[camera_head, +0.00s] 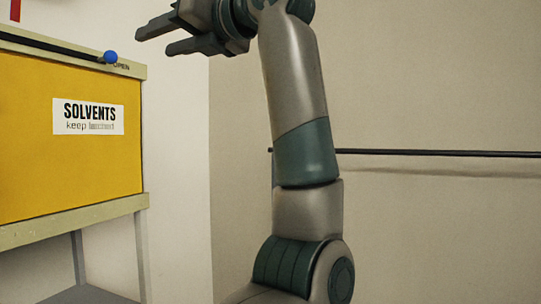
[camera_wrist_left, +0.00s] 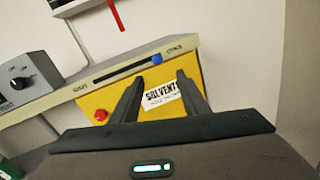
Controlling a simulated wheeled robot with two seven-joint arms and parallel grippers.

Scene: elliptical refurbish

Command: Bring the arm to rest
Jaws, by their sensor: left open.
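My left gripper (camera_head: 156,39) is raised at the top left of the head view, its two dark fingers apart with nothing between them. It is above and to the right of the yellow cabinet, apart from it. In the left wrist view the left gripper (camera_wrist_left: 160,77) is also open, its fingers pointing toward the cabinet front. My left arm (camera_head: 294,75) stands nearly upright in the middle of the head view. My right gripper is in neither view.
The yellow cabinet (camera_head: 50,155) carries a SOLVENTS label (camera_head: 88,117). A blue knob (camera_head: 110,57) sits at the OPEN end of its top slot. The left wrist view shows a red button (camera_wrist_left: 100,115) and a grey control box (camera_wrist_left: 28,80). A dark rail (camera_head: 440,153) runs along the wall.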

